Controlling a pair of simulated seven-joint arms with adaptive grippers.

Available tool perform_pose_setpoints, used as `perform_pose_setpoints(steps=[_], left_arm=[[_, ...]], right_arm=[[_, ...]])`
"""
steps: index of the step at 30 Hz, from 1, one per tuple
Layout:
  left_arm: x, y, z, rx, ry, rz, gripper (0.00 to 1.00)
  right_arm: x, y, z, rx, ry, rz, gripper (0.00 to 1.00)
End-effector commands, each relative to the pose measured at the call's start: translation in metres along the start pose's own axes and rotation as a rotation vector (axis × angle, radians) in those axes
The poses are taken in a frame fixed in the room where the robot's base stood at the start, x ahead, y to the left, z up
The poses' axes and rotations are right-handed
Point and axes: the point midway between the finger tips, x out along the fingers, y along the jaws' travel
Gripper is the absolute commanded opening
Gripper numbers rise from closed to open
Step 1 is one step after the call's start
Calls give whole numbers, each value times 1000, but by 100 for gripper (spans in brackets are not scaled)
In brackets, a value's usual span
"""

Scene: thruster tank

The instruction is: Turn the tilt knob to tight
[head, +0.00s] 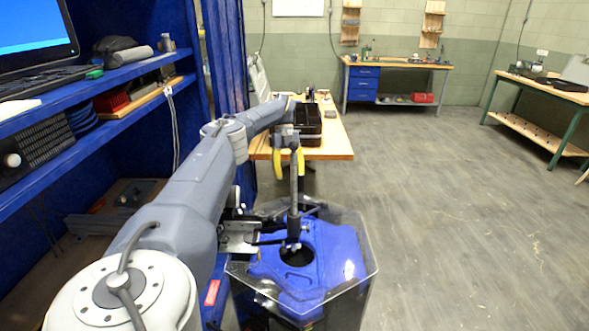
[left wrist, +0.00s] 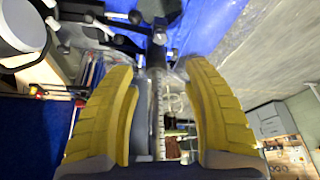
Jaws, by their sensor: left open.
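The tank (head: 352,285) is a clear-walled box with a blue top plate (head: 340,250) that has a dark round opening. A metal thruster shaft (head: 294,196) stands upright over it, with a metal clamp bracket (head: 238,237) at the tank's left edge. My left gripper (head: 289,172) has yellow fingers and is open, pointing down around the upper shaft. In the left wrist view, my left gripper (left wrist: 155,66) has its fingers apart on either side of the shaft (left wrist: 154,110). Dark fittings (left wrist: 150,12) lie beyond the fingertips; I cannot tell which is the tilt knob. My right gripper is out of view.
A wooden table (head: 335,145) with a black bin (head: 308,128) stands behind the tank. Blue shelves (head: 60,180) with a screen (head: 35,35) are close on the left. The floor (head: 440,200) to the right is clear. Workbenches stand far back.

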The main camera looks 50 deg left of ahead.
Motion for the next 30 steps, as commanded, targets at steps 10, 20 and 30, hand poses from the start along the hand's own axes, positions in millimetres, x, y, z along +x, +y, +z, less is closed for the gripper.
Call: perform_pose_setpoints(steps=[10, 20, 30], left_arm=[[52, 0, 0, 3, 0, 2, 50], [102, 0, 0, 1, 0, 1, 50], [138, -1, 0, 2, -1, -1, 50]], right_arm=[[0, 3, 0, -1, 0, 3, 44], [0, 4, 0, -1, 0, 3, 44], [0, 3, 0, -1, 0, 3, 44]])
